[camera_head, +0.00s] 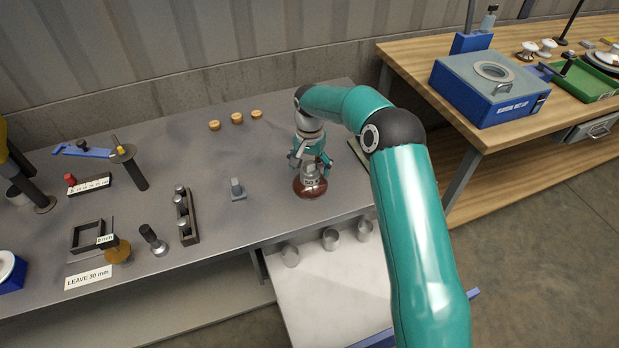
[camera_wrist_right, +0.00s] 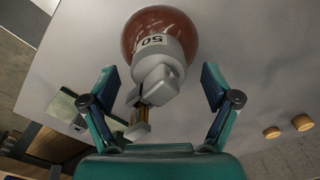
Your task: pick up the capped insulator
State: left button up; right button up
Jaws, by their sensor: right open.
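The capped insulator (camera_head: 310,187) stands on the grey bench near its front right edge, below my right gripper. It has a reddish-brown disc and a grey cap marked 50. In the right wrist view the insulator (camera_wrist_right: 160,35) lies beyond the fingertips, with its cap and upper fitting pointing back between them. My right gripper (camera_head: 312,162) is open, and its fingers (camera_wrist_right: 160,85) stand on either side of the cap fitting with gaps to both. In the head view the fingers partly hide the cap. My left gripper is not in view.
Several small tan discs (camera_head: 237,118) lie at the back of the bench. A small grey block (camera_head: 237,189) and a dark rack with metal pins (camera_head: 186,215) stand left of the insulator. Metal cups (camera_head: 330,238) sit on a lower white surface in front. A wooden table (camera_head: 440,75) stands right.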

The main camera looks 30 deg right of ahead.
jog(key=shift+f, duration=1.2)
grip_shut()
jog(key=shift+w+r, duration=0.1)
jog(key=shift+r, duration=0.05)
